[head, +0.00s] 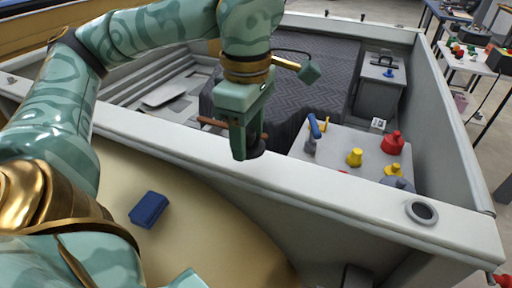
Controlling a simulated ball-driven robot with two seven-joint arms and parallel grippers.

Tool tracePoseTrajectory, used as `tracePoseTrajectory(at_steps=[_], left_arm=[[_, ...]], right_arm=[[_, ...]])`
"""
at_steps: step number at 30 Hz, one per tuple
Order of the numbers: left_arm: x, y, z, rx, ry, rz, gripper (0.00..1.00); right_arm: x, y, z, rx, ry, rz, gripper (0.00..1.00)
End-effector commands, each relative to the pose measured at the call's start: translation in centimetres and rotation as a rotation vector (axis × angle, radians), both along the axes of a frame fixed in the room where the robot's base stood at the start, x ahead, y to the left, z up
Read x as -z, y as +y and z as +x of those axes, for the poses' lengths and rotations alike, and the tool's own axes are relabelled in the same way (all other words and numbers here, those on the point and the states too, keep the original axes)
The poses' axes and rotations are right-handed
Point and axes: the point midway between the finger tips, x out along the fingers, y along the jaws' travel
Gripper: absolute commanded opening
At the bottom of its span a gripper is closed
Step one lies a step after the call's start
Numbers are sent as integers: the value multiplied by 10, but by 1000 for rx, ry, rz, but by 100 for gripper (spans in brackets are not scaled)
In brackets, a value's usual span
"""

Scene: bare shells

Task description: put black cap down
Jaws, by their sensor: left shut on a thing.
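My left gripper (248,140) comes in from the upper left and points down over the near pale rim of the shell. It is shut on the black cap (256,150), a small dark thing that shows at the fingertips and is partly hidden by them. I cannot tell whether the cap touches the rim behind it. My right gripper is not in view.
Inside, a pale panel (335,150) holds red (393,143), yellow (355,157) and blue (316,125) pieces. A blue block (148,209) lies on the tan surface.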

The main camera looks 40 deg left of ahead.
Motion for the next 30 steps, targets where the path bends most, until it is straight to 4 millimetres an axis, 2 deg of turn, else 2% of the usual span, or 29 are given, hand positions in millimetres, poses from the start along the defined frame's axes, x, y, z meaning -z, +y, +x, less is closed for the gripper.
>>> tracePoseTrajectory(at_steps=[3, 6, 10, 14, 21, 30], left_arm=[[20, 20, 26, -3, 5, 0, 30], [43, 30, 40, 0, 5, 0, 30], [59, 38, 52, 3, 1, 1, 30], [66, 42, 57, 3, 0, 0, 30], [102, 46, 62, 5, 3, 1, 30], [103, 46, 62, 5, 0, 0, 30]], right_arm=[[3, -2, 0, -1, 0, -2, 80], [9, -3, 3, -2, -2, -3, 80], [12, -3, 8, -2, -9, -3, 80], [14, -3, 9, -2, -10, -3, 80], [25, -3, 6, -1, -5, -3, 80], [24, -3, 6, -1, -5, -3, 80]])
